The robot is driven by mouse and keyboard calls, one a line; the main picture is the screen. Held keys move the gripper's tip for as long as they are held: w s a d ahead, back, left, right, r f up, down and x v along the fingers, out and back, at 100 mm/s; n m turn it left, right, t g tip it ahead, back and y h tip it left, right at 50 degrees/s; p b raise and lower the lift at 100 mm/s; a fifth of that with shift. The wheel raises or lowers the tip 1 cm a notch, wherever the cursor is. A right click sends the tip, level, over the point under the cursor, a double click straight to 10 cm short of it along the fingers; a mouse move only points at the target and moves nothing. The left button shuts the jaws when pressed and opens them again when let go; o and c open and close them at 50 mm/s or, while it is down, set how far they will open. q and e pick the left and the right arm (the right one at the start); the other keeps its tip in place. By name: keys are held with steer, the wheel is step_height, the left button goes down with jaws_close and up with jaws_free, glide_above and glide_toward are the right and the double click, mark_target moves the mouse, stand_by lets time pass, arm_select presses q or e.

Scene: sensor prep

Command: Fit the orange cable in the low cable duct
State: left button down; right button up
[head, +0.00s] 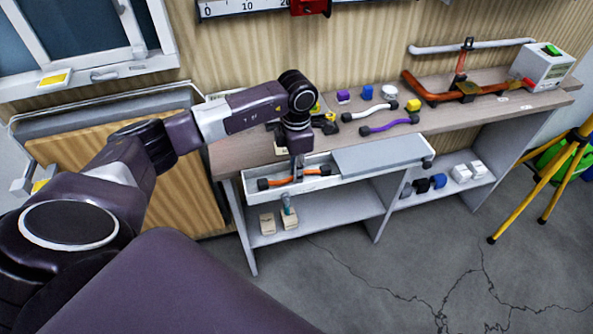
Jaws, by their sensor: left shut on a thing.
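The fingers hide part of the cable. I cannot tell whether the cable touches the duct floor. My right gripper is not in view.
An orange pipe assembly (455,92) and a white device (542,68) stand farther right. Blocks sit on the lower shelves (335,212).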

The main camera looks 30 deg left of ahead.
arm_select(q)
steer(key=shift+f, duration=0.2)
steer(key=c, duration=1.8)
jaws_free()
steer(key=shift+o, duration=0.2)
steer(key=o, duration=0.4)
steer(key=shift+r, duration=0.15)
steer(key=shift+r+p, duration=2.05)
steer(key=shift+r, duration=1.4)
steer(key=shift+f, duration=0.1)
